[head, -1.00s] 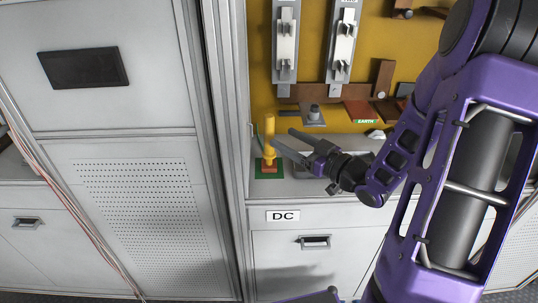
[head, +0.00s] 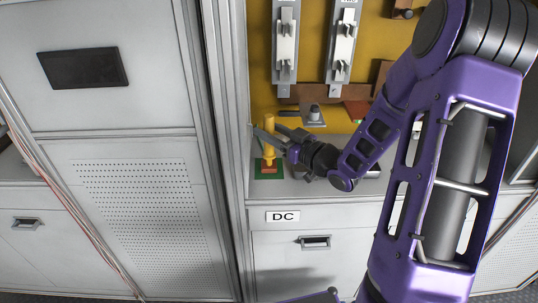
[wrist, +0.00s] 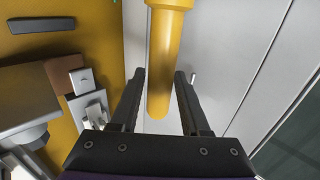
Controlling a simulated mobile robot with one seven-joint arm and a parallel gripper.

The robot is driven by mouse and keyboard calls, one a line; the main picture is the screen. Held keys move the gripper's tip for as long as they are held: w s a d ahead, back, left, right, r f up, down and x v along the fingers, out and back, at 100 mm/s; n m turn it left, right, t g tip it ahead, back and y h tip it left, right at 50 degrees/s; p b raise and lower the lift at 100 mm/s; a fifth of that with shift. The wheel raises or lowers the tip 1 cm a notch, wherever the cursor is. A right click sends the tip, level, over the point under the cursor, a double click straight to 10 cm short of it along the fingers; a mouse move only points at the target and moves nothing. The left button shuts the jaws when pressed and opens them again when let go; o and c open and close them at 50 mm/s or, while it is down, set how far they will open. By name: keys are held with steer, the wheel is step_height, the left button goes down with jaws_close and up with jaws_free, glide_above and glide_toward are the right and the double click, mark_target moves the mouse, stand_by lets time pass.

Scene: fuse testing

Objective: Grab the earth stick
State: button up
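The earth stick is a yellow rod (head: 269,149) with a thicker collar, standing upright on a red and green base (head: 263,172) on the ledge at the cabinet's left corner. My gripper (head: 268,132) is at its upper part, with the fingers level and pointing left. In the wrist view, the yellow rod (wrist: 164,60) lies between the two open fingers (wrist: 160,76), with a gap visible on each side. Its collar shows at the top edge of that view. I see no finger closed on the rod.
A tall grey cabinet wall (head: 220,150) stands close to the left of the stick. Behind is a yellow panel with metal fuse holders (head: 285,45) and a grey stud (head: 314,115).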

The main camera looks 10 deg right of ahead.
jaws_close()
stand_by(1.1)
